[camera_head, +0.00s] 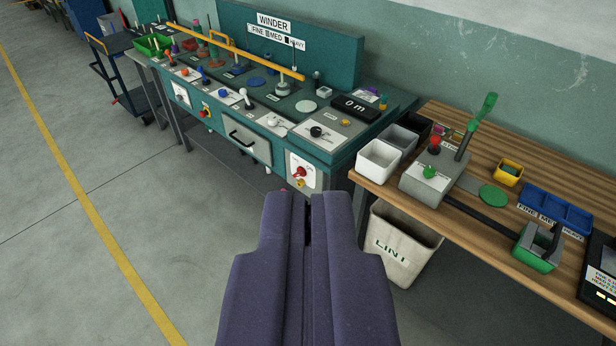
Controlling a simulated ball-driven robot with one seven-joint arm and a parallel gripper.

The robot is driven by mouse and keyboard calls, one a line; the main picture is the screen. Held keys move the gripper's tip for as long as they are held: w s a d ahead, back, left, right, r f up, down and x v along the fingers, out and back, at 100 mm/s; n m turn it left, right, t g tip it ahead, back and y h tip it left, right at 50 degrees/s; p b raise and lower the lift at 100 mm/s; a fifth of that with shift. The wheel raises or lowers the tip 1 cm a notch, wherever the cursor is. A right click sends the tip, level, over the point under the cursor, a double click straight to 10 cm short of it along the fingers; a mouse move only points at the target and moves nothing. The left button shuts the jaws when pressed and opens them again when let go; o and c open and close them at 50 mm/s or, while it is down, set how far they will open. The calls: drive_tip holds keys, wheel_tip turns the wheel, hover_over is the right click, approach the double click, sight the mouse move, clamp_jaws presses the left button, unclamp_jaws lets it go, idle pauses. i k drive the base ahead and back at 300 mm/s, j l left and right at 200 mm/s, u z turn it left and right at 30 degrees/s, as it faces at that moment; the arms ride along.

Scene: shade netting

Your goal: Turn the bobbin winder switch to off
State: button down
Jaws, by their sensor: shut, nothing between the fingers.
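The bobbin winder (265,97) is a teal bench with a back panel reading "WINDER" and "FINE MED HEAVY". Its top and front carry several knobs, levers and switches. A red knob (300,171) sits on a white plate at the right of its front face. A black knob (316,131) sits on a white plate on the top. I cannot tell which of these is the winder switch; the labels are too small to read. My gripper (308,197) is shut and empty, in the lower middle, in front of the winder and apart from it.
A wooden table (480,143) at the right holds white and grey bins, a grey machine with a green lever (483,107), and blue trays (555,208). A lint bin (402,243) stands under its edge. Open floor with a yellow line lies at the left.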

sight(302, 172)
drive_tip(key=l+u, duration=0.1)
drive_tip(key=l, duration=0.2)
drive_tip(key=i+l+u, duration=0.15)
drive_tip(key=i, duration=0.35)
drive_tip(key=i+u, duration=0.2)
drive_tip(key=i, duration=0.35)
drive_tip(key=i+l+u, duration=0.15)
drive_tip(key=i+l, duration=0.15)
drive_tip(key=i, duration=0.2)
drive_tip(key=i+l+u, duration=0.15)
drive_tip(key=i, duration=0.35)
drive_tip(key=i+l+u, duration=0.2)
drive_tip(key=i+l, duration=0.25)
